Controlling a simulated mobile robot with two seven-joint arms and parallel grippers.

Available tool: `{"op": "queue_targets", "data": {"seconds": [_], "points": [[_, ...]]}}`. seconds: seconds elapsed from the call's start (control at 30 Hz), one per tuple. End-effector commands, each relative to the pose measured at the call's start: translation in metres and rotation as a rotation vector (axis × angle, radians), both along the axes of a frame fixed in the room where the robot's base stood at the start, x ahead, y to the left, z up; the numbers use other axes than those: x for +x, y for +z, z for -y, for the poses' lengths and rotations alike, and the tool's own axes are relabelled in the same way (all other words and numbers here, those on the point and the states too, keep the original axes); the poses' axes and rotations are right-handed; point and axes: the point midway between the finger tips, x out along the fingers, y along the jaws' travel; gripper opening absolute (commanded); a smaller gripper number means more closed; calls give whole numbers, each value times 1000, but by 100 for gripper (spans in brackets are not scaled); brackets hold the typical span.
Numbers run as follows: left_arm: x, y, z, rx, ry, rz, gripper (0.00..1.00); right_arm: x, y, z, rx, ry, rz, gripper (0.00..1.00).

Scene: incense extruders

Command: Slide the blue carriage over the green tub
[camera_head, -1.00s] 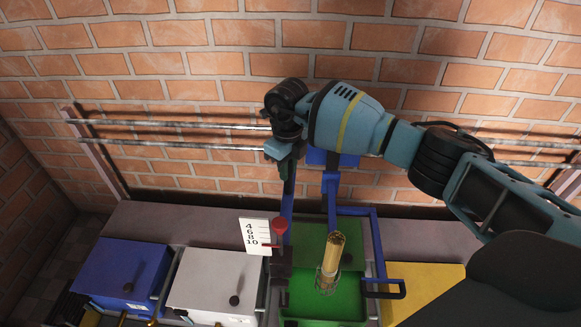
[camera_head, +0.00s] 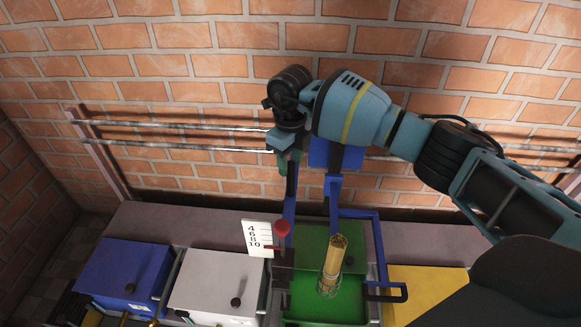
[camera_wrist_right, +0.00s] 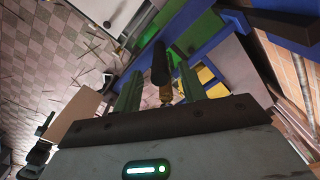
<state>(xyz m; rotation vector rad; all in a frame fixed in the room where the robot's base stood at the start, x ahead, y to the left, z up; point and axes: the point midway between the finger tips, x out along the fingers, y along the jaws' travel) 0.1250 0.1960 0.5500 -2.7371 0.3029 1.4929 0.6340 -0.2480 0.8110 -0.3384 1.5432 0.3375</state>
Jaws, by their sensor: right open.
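The blue carriage (camera_head: 335,153) hangs on the two wall rails, and its blue frame reaches down around the green tub. A brass nozzle (camera_head: 333,262) points down over the green tub (camera_head: 325,303), inside the carriage's outline. My right gripper (camera_head: 284,165) is at the carriage's left upright, fingers pointing down. In the right wrist view my open right gripper (camera_wrist_right: 160,90) has its two green fingers apart, and a dark upright handle (camera_wrist_right: 160,62) shows between them; I cannot tell whether they touch it. My left gripper is not in view.
A white bin (camera_head: 215,282) and a blue bin (camera_head: 122,273) stand left of the green tub, and a yellow bin (camera_head: 428,290) right of it. A numbered white card (camera_head: 256,238) and red funnel-shaped piece (camera_head: 281,229) stand at the carriage's left. The rails (camera_head: 190,147) are clear on the left.

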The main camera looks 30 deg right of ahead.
Motion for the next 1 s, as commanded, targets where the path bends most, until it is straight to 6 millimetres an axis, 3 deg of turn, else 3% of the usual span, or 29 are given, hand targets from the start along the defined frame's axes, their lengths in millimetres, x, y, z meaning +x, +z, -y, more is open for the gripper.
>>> {"op": "queue_targets", "data": {"seconds": [0.13, 0.33, 1.0], "points": [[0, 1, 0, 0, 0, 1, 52, 1, 25, 0, 1, 2, 4, 41], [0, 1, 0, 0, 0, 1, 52, 0, 43, 0, 0, 0, 1, 41], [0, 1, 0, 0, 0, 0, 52, 0, 45, 0, 1, 0, 0, 41]]}}
